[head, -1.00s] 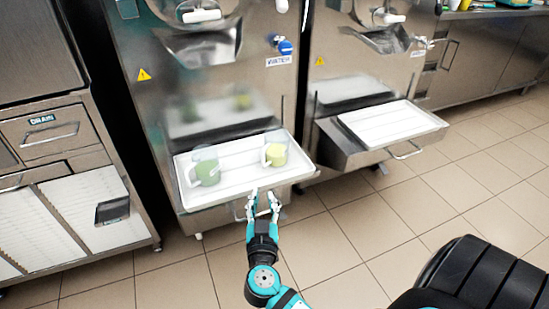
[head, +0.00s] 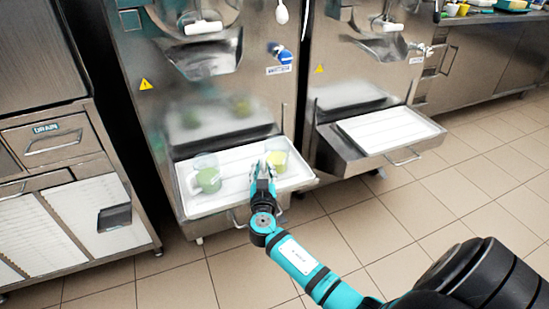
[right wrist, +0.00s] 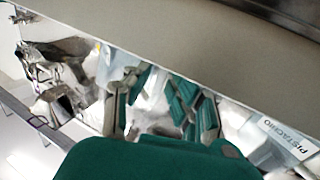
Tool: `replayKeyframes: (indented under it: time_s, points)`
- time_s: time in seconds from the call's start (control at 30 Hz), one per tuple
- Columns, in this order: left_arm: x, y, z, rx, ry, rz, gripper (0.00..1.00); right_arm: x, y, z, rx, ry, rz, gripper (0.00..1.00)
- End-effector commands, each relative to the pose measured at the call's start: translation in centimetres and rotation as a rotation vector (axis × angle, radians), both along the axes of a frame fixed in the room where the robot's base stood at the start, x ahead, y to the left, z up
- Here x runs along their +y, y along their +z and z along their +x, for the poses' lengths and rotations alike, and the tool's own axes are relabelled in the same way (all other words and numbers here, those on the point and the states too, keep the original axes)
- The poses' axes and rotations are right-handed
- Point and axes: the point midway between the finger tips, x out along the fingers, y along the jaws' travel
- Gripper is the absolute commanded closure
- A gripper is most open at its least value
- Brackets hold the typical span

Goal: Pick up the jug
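Two clear jugs stand on the white drip tray (head: 237,166) of the left freezer in the head view. The left jug (head: 207,174) holds green contents, and the right jug (head: 282,153) holds yellow-green contents. My right gripper (head: 267,168) reaches over the tray's front edge and overlaps the left side of the right jug in the head view. In the right wrist view its teal fingers (right wrist: 160,112) stand apart, with pale, see-through surfaces between and behind them. I cannot tell whether they touch the jug. My left gripper is not in view.
The right freezer has its own empty white tray (head: 388,130) with a metal handle. A label reading "PISTACHIO" (right wrist: 287,137) shows at the right of the right wrist view. A drawer cabinet (head: 60,190) stands at the left. The tiled floor in front is clear.

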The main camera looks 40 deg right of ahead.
Motion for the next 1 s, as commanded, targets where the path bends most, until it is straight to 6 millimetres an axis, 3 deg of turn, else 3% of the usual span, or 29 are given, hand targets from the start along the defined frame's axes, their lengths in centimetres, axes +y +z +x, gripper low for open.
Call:
replayKeyframes:
  time_s: [0.33,0.5,1.0]
  points:
    - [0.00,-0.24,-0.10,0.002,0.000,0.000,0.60,-0.52,-0.04,0.77,0.001,0.000,0.001,0.79]
    - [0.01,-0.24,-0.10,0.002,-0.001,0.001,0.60,-0.51,-0.04,0.75,0.001,0.000,0.001,1.00]
    - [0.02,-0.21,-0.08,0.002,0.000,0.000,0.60,-0.52,0.06,0.76,0.000,0.000,-0.001,1.00]
